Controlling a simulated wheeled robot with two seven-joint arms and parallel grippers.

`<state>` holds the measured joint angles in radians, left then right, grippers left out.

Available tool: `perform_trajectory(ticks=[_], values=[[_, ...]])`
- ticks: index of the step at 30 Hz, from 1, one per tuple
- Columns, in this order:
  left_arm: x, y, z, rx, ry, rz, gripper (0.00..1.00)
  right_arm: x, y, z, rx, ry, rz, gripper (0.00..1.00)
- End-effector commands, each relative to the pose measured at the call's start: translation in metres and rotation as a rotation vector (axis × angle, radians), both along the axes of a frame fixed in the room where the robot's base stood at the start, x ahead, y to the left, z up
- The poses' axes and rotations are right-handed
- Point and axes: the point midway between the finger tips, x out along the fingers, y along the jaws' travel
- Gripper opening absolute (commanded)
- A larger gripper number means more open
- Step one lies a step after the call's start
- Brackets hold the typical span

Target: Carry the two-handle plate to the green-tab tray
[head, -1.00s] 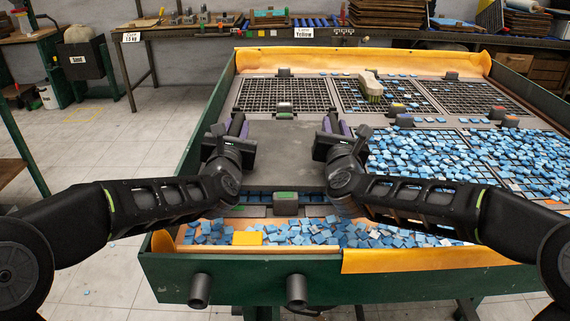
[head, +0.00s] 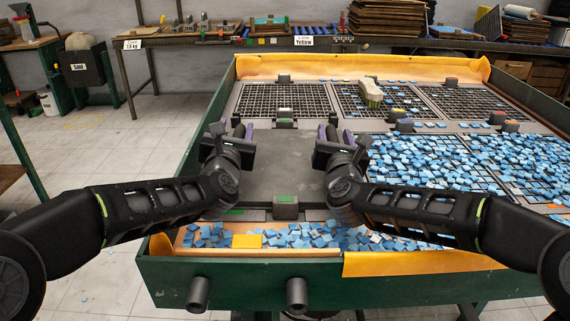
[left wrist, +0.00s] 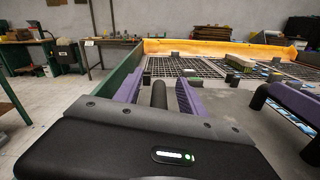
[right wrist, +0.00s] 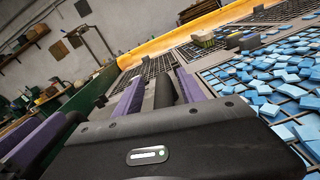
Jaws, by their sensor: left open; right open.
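The grey two-handle plate (head: 283,172) lies flat over the near-left tray, covering its mesh almost wholly. That tray has green-topped tabs at its front (head: 285,207) and back (head: 286,122). My left gripper (head: 241,131) is open at the plate's left handle; in the left wrist view the dark handle bar (left wrist: 159,95) stands between its purple fingers. My right gripper (head: 329,133) is open at the right handle; in the right wrist view that bar (right wrist: 164,92) stands between its fingers. Whether the plate touches the tray all round is hidden.
Trays of blue tiles (head: 440,155) lie right of the plate. Sparser trays (head: 285,98) lie behind, with a brush (head: 372,92) on the middle one. Green walls (head: 205,140) edge the table.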

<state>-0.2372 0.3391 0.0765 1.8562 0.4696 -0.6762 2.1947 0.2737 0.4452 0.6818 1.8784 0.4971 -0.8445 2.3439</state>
Motion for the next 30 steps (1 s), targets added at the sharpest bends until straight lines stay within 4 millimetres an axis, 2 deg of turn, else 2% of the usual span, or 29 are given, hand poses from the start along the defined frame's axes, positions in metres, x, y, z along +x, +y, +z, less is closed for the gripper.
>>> perform_trajectory(ticks=[6,12,16,26,30], values=[[0.0,-0.001,0.044,-0.003,-0.006,-0.001,0.47,0.0,0.0,0.0,0.0,0.0,0.0,0.47],[0.0,-0.001,0.073,0.0,-0.003,-0.002,0.47,0.0,0.0,0.0,0.0,0.0,0.0,0.47],[0.0,-0.001,0.08,0.0,-0.001,-0.002,0.47,0.0,0.0,0.0,0.0,0.0,0.0,0.47],[0.0,-0.001,0.08,0.001,0.0,-0.002,0.47,0.0,0.0,0.0,0.0,0.0,0.0,0.47],[0.0,-0.001,0.08,0.001,0.0,-0.002,0.47,0.0,0.0,0.008,0.001,-0.001,0.0,0.47]])
